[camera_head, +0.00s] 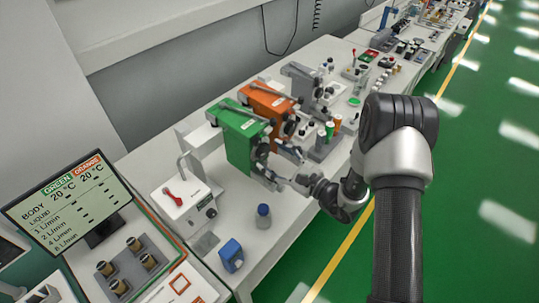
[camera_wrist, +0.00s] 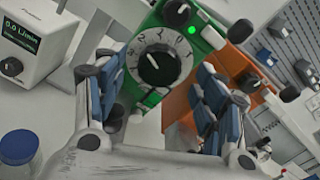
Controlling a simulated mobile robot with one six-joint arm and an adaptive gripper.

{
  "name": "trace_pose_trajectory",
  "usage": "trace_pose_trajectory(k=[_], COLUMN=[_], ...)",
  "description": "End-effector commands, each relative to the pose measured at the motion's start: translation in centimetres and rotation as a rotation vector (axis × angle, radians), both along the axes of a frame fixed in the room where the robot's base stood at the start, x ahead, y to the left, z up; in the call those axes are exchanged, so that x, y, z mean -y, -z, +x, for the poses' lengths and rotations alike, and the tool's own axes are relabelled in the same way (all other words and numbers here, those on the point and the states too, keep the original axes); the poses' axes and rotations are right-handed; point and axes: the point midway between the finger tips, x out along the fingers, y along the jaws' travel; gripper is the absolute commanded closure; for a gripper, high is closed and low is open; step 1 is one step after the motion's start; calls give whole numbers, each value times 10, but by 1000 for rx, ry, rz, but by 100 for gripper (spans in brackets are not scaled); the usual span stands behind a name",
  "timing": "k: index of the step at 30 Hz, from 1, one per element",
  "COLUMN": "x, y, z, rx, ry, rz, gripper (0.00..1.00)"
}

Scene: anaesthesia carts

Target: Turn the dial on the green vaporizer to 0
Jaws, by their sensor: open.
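The green vaporizer (camera_head: 238,138) stands upright on the bench beside the orange one. In the wrist view its green front (camera_wrist: 206,42) carries a white dial (camera_wrist: 160,62) with a black knob in the centre. Numbers run around the dial's rim, and a light mark on the knob points up and left; I cannot tell the exact reading. My gripper (camera_wrist: 157,76) is open, its blue-padded fingers on the left and right of the dial, with nothing between them. In the head view my gripper (camera_head: 272,178) is in front of the vaporizer's lower front, which it partly hides.
The orange vaporizer (camera_head: 268,103) stands close on the right. A white box with a flow display (camera_wrist: 25,38) is on the left. A blue-capped bottle (camera_head: 263,216) and a blue box (camera_head: 231,256) stand near the bench's front edge. A monitor (camera_head: 75,206) is at far left.

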Motion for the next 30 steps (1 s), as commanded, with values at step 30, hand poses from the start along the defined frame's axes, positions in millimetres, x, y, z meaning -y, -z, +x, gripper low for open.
trace_pose_trajectory(k=[30], x=[-16], y=[0], z=[13], rx=[-1], ry=[0], rz=[0], gripper=[69])
